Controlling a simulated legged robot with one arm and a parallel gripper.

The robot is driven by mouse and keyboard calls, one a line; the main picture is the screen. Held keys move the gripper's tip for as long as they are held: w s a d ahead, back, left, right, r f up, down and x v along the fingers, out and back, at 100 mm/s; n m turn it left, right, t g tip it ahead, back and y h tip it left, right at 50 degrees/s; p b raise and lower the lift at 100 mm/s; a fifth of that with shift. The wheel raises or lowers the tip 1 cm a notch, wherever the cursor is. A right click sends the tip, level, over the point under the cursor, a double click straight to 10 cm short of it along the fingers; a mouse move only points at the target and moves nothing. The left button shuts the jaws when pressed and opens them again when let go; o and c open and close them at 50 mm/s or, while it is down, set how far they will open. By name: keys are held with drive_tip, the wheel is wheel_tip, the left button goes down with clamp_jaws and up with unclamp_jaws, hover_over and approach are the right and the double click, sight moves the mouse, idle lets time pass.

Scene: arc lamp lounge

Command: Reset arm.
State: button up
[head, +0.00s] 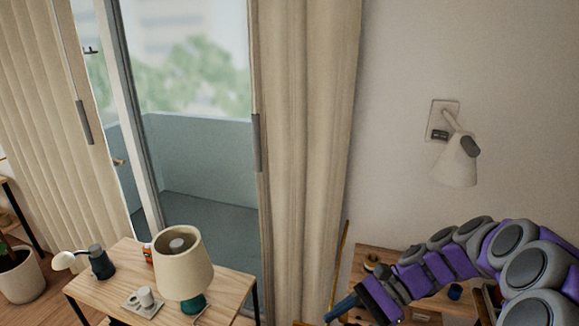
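My arm (450,262), with purple and grey segments, reaches in from the right edge and bends down toward the lower middle. My gripper (362,303) is at its far end, low in the picture, in front of a wooden table (372,255). A blue, rod-like piece shows at the tip; I cannot tell whether it is part of the gripper or something in it. The fingers are not clear enough to show whether they are open or shut.
A wall lamp (457,163) hangs above my arm. Curtains (300,150) flank a glass door. A potted plant (22,277) stands far left.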

drive_tip(key=s+a+r+n+h, duration=0.1)
drive_tip(key=s+a+n+h, duration=0.15)
drive_tip(key=s, duration=0.25)
drive_tip(key=s+a+n+h, duration=0.1)
drive_tip(key=s+n+h, duration=0.2)
drive_tip(key=s, duration=0.3)
drive_tip(key=s+d+f+n+t+h, duration=0.2)
drive_tip(key=s+d+n+h, duration=0.4)
drive_tip(key=s, duration=0.5)
drive_tip(key=shift+d+t+b, duration=0.25)
drive_tip(key=shift+t+b, duration=0.2)
drive_tip(key=shift+t, duration=0.05)
